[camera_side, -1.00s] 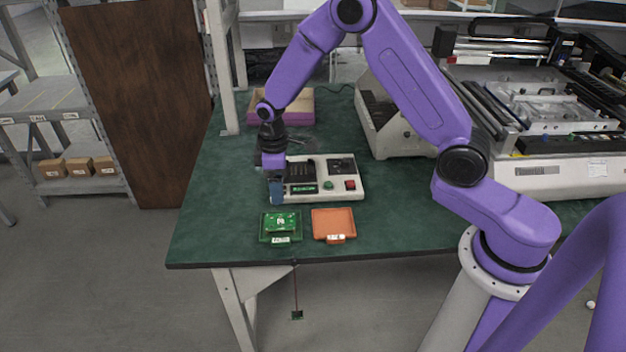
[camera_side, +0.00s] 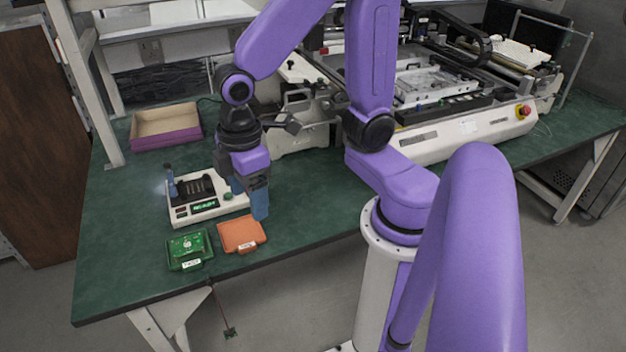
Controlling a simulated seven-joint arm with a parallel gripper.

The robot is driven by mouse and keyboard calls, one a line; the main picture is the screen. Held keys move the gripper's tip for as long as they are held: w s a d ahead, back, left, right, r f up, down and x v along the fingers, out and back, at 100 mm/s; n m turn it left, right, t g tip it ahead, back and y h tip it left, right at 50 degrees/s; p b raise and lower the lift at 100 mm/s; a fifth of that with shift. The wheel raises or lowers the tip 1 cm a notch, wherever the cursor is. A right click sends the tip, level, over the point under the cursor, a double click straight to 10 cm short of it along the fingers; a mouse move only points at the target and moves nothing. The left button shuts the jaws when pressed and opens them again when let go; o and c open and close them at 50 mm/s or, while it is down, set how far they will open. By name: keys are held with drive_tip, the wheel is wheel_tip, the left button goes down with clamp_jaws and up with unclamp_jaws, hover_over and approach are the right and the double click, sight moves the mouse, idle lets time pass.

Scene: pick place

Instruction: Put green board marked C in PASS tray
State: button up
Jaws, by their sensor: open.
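The green board (camera_side: 186,244) lies in the green tray (camera_side: 205,258) at the front left of the table. A pale mark shows on the board, but it is too small to read. The tray's front label is also too small to read for certain. My gripper (camera_side: 250,196) has blue fingers, is open and holds nothing visible. It hangs over the right end of the test fixture, behind the orange tray and to the right of the green tray, apart from the board.
The orange tray (camera_side: 241,235) sits right beside the green one and looks empty. The white test fixture (camera_side: 181,213), with a lit green display, stands just behind both. A shallow box (camera_side: 166,140) with purple sides is at the back left. A large machine (camera_side: 440,140) fills the back right.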

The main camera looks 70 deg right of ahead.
drive_tip(key=s+d+r+n, duration=0.1)
drive_tip(key=s+d, duration=0.3)
drive_tip(key=s, duration=0.6)
drive_tip(key=shift+s+d+r, duration=0.2)
drive_tip(key=shift+d+r, duration=0.15)
drive_tip(key=shift+r, duration=0.1)
idle(0.5)
